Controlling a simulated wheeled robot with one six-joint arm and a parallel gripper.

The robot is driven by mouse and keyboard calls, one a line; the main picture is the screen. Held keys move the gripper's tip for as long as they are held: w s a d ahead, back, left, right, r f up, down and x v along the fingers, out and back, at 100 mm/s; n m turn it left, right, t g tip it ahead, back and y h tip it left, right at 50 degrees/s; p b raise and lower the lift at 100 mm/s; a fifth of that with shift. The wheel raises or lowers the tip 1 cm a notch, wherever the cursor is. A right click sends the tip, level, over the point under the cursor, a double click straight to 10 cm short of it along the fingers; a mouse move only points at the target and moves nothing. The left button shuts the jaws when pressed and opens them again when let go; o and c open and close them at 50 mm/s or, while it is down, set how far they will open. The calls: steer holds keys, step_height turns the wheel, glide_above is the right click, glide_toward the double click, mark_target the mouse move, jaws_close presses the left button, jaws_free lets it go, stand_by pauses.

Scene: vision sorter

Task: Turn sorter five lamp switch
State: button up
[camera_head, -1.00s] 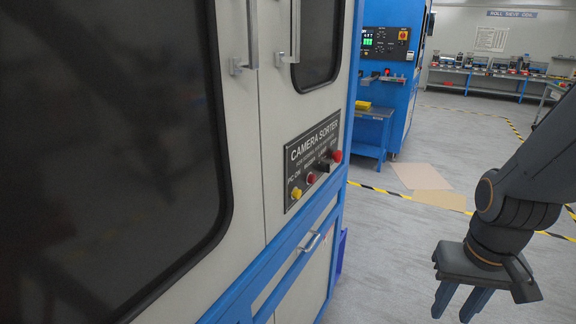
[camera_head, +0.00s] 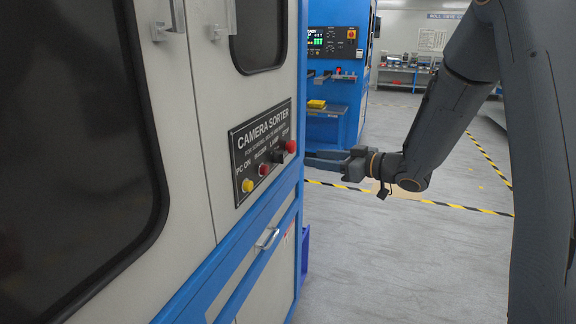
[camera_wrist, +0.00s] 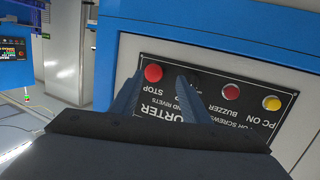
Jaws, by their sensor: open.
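The lamp switch (camera_head: 278,156) is a black knob on the dark CAMERA SORTER panel (camera_head: 240,140), between the red buzzer button (camera_head: 264,169) and the red STOP button (camera_head: 291,146). A yellow PC ON button (camera_head: 248,185) is at the panel's near end. My gripper (camera_head: 308,160) is open, just right of the panel, its fingers pointing at it. In the wrist view the panel is upside down. My gripper (camera_wrist: 162,80) has its fingers either side of the STOP button (camera_wrist: 153,72).
The sorter's cabinet has dark windowed doors with upright handles (camera_head: 176,18) and a blue frame. A lower handle (camera_head: 268,239) juts out below the panel. Another blue machine (camera_head: 338,70) stands behind. Open grey floor (camera_head: 400,260) lies to the right.

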mark_target(279, 158)
steer(key=s+a+n+g+y, duration=0.1)
steer(key=a+n+g+y, duration=0.2)
steer(key=a, duration=0.6)
steer(key=shift+r+g+y+p, duration=0.2)
steer(key=shift+g+y+p, duration=0.2)
steer(key=shift+y, duration=0.2)
steer(key=shift+s+a, duration=0.1)
steer(key=c, duration=1)
